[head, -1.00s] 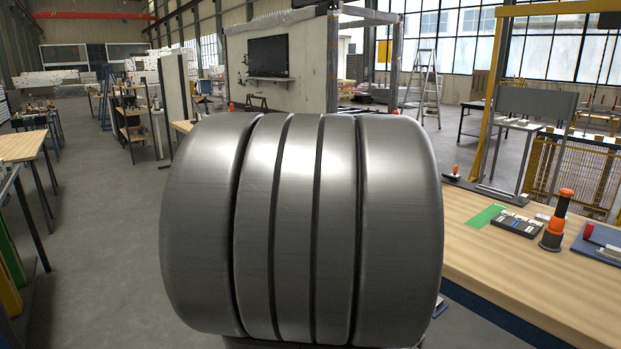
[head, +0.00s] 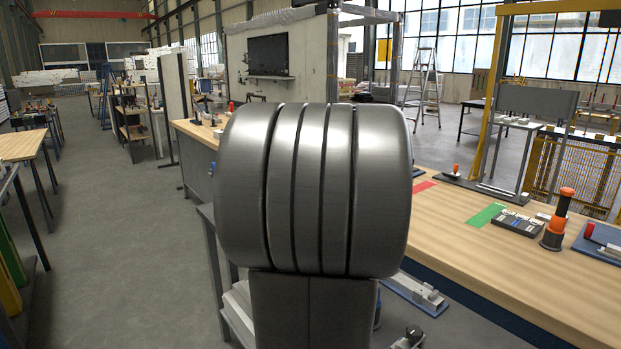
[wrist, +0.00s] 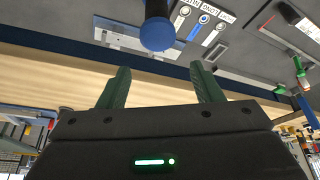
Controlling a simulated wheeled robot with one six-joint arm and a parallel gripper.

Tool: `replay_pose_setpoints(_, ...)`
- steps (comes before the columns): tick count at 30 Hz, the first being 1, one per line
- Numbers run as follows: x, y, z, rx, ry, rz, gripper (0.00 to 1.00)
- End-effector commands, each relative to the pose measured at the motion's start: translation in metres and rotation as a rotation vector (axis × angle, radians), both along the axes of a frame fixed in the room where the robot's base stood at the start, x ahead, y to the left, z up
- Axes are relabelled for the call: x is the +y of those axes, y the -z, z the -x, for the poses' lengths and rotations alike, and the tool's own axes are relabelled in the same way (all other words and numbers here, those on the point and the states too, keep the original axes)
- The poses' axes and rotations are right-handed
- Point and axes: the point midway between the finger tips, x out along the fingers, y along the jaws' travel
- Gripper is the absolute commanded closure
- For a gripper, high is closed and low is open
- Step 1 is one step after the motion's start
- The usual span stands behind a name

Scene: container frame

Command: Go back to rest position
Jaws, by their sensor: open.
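My gripper (wrist: 160,90) shows in the wrist view with its two dark green fingers spread wide apart and nothing between them. A blue round-ended cylinder (wrist: 158,33) is above and beyond the fingers, apart from them. In the head view my own grey ribbed arm link fills the middle of the picture and hides what lies behind it. My gripper cannot be seen in the head view.
A wooden workbench (head: 480,255) runs along the right, with a green mat (head: 486,215), a black case (head: 517,223) and an orange-and-black device (head: 557,222) on it. Another wooden table (head: 22,146) stands at far left. The grey floor (head: 120,240) at left is clear.

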Motion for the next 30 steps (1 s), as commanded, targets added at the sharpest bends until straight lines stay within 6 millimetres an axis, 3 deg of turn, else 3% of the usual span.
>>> replay_pose_setpoints(3,0.000,-0.026,-0.001,-0.004,0.000,0.001,0.41)
replay_pose_setpoints(5,0.000,-0.033,0.000,0.002,0.006,0.000,0.41)
replay_pose_setpoints(30,-0.001,-0.023,0.000,0.002,0.151,-0.001,0.41)
